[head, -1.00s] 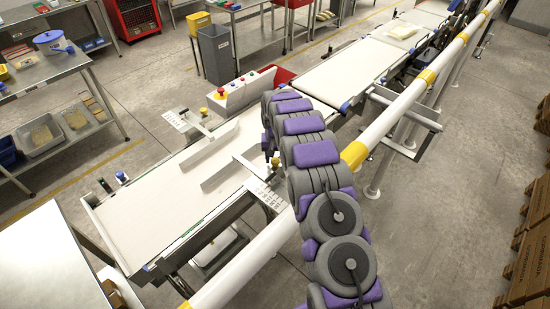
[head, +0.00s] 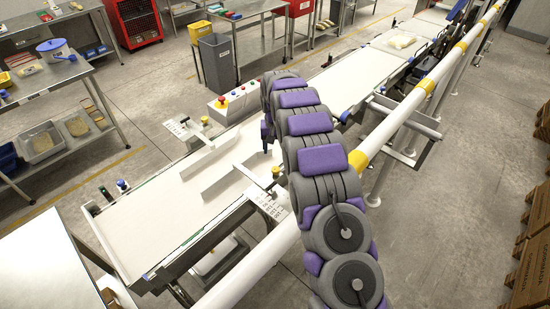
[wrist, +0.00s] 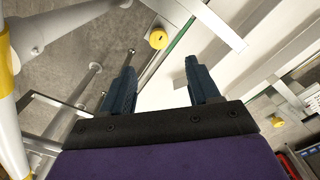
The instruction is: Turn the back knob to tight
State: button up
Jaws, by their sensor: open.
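Two yellow knobs show at the guide rails of the belt. The near-side knob (head: 276,171) is beside a printed scale plate, just left of my arm; the far-side knob (head: 205,120) is across the belt. In the wrist view the near-side knob (wrist: 158,38) lies beyond my fingertips, roughly centred between them, and the far-side knob (wrist: 277,122) is at the lower right. My gripper (wrist: 158,75) is open, with its two dark fingers apart and nothing between them. I cannot tell which knob is the back one, nor read either knob's setting.
A white guard rail (head: 385,137) with yellow bands runs along the near side, under my arm. Two upright guide plates (head: 235,176) stand on the white belt (head: 150,212). A control box (head: 233,100) with buttons is on the far side. A steel table is at lower left.

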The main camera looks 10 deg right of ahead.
notch_tip(320, 180, up, 7)
dwell(0.3)
dwell(0.4)
jog(key=s+r+b, duration=0.1)
jog(key=s+r, duration=0.2)
jog(key=s, duration=0.5)
jog(key=s+r+n+g+b, duration=0.1)
jog(key=s+r, duration=0.3)
jog(key=s, duration=0.5)
jog(key=s+r+b, duration=0.1)
jog(key=s+r, duration=0.2)
jog(key=s, duration=0.5)
jog(key=s+f+b, duration=0.1)
jog(key=s+f, duration=0.1)
jog(key=s, duration=1.2)
jog(key=s+f+n+b, duration=0.1)
jog(key=s+f, duration=0.2)
jog(key=s, duration=1.1)
jog(key=shift+f+g, duration=0.35)
jog(key=shift+g, duration=0.05)
jog(key=shift+a, duration=0.1)
